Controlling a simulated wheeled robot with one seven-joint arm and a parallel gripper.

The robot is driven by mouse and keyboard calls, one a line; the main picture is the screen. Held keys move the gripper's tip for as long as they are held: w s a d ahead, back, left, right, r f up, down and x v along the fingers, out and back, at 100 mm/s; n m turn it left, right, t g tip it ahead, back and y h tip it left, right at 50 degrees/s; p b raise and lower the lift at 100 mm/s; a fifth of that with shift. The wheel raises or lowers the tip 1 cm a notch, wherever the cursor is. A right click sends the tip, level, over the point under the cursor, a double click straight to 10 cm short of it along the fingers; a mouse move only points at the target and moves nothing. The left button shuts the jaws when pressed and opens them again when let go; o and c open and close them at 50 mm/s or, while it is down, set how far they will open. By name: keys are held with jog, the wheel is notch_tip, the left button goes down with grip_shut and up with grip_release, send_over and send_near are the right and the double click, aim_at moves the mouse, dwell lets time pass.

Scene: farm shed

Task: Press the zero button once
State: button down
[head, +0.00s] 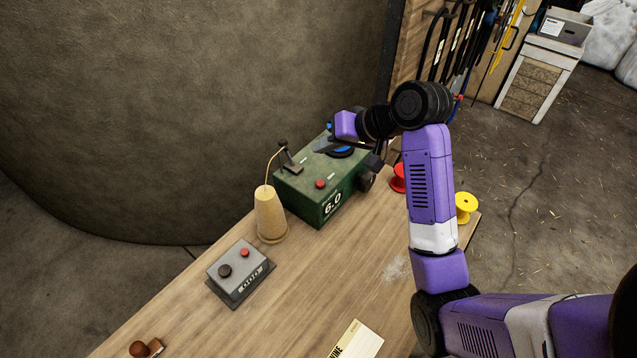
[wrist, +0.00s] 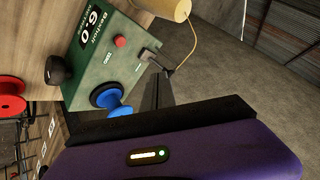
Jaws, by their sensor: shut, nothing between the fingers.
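A green box (head: 312,195) with a 6.0 display stands on the bench. A grey box (head: 240,272) with a counter display carries a second red button (head: 244,253) and a dark knob (head: 225,271). My gripper (head: 324,146) is shut and empty above the far part of the green box, near the blue spool (head: 342,152), apart from both red buttons. Its dark fingers (wrist: 151,92) point toward the box in the wrist view.
A cone of tan twine (head: 270,215) stands between the boxes, its strand running to a post (head: 290,160) on the green box. Red (head: 398,178) and yellow (head: 466,207) spools stand at the right. A paper card (head: 357,342) lies in front. The bench's middle is clear.

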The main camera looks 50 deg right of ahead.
jog(key=b, duration=0.6)
send_over(323, 185)
notch_tip(323, 185, down, 7)
jog(key=shift+f+b, duration=0.5)
jog(key=shift+f, duration=0.4)
jog(key=shift+f, duration=0.9)
dwell(2.1)
jog(key=shift+r, duration=0.1)
jog(key=shift+r+p, duration=0.85)
jog(key=shift+p, duration=0.25)
jog(key=shift+r+p, duration=2.4)
jog(key=shift+r, duration=0.05)
